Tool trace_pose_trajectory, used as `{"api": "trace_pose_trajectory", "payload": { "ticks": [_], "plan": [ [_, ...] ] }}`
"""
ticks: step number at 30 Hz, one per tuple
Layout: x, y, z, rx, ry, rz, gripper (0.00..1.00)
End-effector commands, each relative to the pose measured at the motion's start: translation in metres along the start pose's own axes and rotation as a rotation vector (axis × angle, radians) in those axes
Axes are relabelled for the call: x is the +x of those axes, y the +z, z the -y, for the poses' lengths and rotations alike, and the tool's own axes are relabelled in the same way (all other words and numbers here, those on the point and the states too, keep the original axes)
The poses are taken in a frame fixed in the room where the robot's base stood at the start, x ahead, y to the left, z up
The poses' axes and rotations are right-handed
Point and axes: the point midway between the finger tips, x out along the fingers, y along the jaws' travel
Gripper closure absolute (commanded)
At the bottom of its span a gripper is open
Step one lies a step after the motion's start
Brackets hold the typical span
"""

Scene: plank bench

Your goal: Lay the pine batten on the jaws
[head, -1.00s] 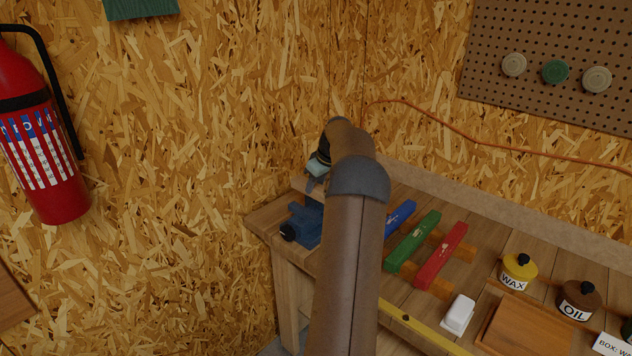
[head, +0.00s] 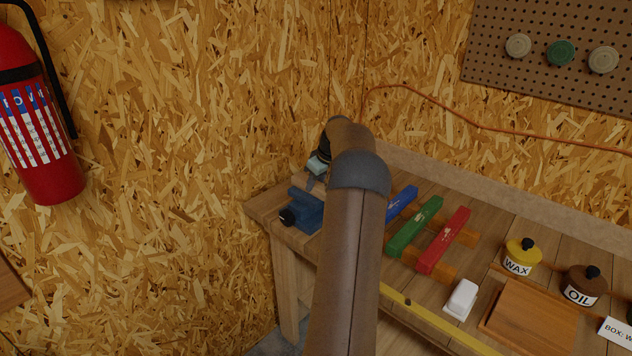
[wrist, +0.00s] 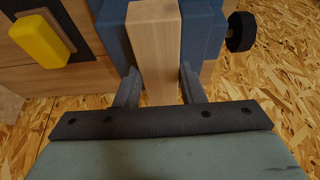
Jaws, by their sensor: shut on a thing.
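The pine batten (wrist: 155,45) is a pale squared length of wood, seen from above in the wrist view. My gripper (wrist: 158,88) is shut on it, with one dark finger on each side. The blue vise (wrist: 205,30) shows on both sides of the batten, with its dark round knob at right. Whether the batten touches the jaws I cannot tell. In the head view the blue vise (head: 308,212) sits at the bench's left end, and my gripper (head: 311,184) is just above it. My arm hides part of the vise and the batten is not clearly visible there.
Blue (head: 401,204), green (head: 414,226) and red (head: 444,240) bars lie on wooden strips right of my arm. A white block (head: 461,299), wax pot (head: 520,255) and oil pot (head: 580,285) stand farther right. A yellow block (wrist: 38,40) shows beside the vise.

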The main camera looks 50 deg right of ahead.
Motion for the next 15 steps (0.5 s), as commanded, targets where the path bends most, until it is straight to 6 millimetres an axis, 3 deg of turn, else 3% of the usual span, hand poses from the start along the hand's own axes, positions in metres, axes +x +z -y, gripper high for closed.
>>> {"api": "trace_pose_trajectory", "payload": {
  "ticks": [15],
  "plan": [
    [0.0030, 0.0016, -0.0001, 0.000, 0.000, 0.000, 0.88]
  ]
}}
